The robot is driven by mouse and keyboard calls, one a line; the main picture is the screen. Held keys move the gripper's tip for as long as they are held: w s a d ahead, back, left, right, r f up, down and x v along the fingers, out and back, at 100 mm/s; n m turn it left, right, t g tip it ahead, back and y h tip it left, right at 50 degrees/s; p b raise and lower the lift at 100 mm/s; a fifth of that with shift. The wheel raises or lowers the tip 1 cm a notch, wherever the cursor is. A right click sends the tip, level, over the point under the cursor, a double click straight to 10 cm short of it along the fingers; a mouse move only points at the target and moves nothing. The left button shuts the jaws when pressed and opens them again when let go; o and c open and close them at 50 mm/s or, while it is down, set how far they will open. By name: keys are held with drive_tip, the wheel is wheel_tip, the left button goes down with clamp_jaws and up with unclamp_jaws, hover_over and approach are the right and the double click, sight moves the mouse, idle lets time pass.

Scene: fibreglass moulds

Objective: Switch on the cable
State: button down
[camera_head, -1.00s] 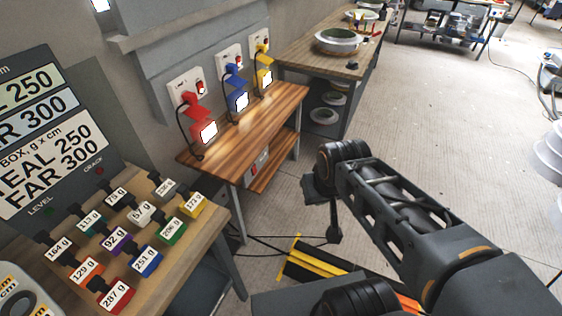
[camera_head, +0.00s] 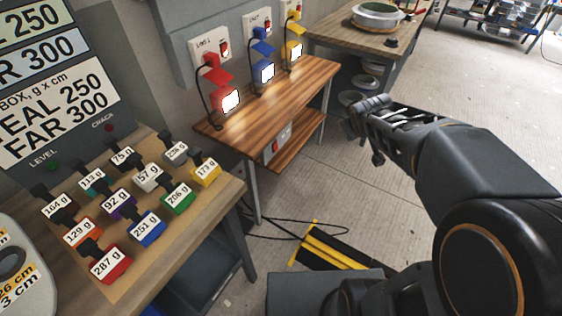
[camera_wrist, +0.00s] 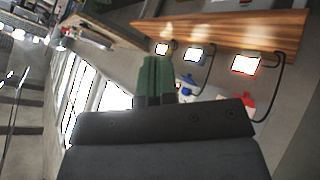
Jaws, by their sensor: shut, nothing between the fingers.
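Wall plates with red rocker switches line the wall; the nearest plate (camera_head: 195,48) has its switch (camera_head: 225,49) at its right side. A red plug (camera_head: 211,62), a blue plug (camera_head: 262,34) and a yellow plug (camera_head: 294,15) sit at these plates. Black cables run down to a red box (camera_head: 218,105), a blue box (camera_head: 258,77) and a yellow box (camera_head: 287,51) with bright white faces. My gripper (camera_head: 377,159) is shut and empty, right of the wooden bench, apart from everything. In the wrist view its green fingers (camera_wrist: 155,78) are together, and the boxes appear upside down.
The wooden bench (camera_head: 300,85) has a lower shelf with a white panel with a red part (camera_head: 277,143). A table of labelled weights (camera_head: 200,235) stands at the left. A black-yellow mat (camera_head: 330,248) and cables lie on the floor. Open floor is at the right.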

sight(276, 150)
drive_tip(key=w+a+f+n+t+y+b, duration=0.3)
drive_tip(key=w+f+n+t+y+b, duration=0.25)
drive_tip(key=w+f+n+b, duration=0.9)
drive_tip(key=w+a+f+n+g+y+b, duration=0.1)
drive_tip(key=f+n+y, duration=0.2)
drive_tip(key=f, duration=0.4)
drive_tip(key=w+a+f+n+g+y+b, duration=0.1)
drive_tip(key=a+f+n+g+y+b, duration=0.1)
drive_tip(key=f, duration=0.5)
drive_tip(key=w+a+f+n+g+y+b, duration=0.1)
drive_tip(key=f+n+g+y+b, duration=0.1)
drive_tip(key=f+n+y, duration=0.2)
wheel_tip(276, 150, down, 4)
drive_tip(key=shift+a+r+y, duration=0.1)
drive_tip(key=shift+a+y, duration=0.25)
drive_tip(key=shift+y, duration=0.4)
drive_tip(key=shift+g, duration=0.25)
drive_tip(key=shift+b+x, duration=2.15)
drive_tip(key=shift+x, duration=4.85)
drive_tip(key=shift+w, duration=0.1)
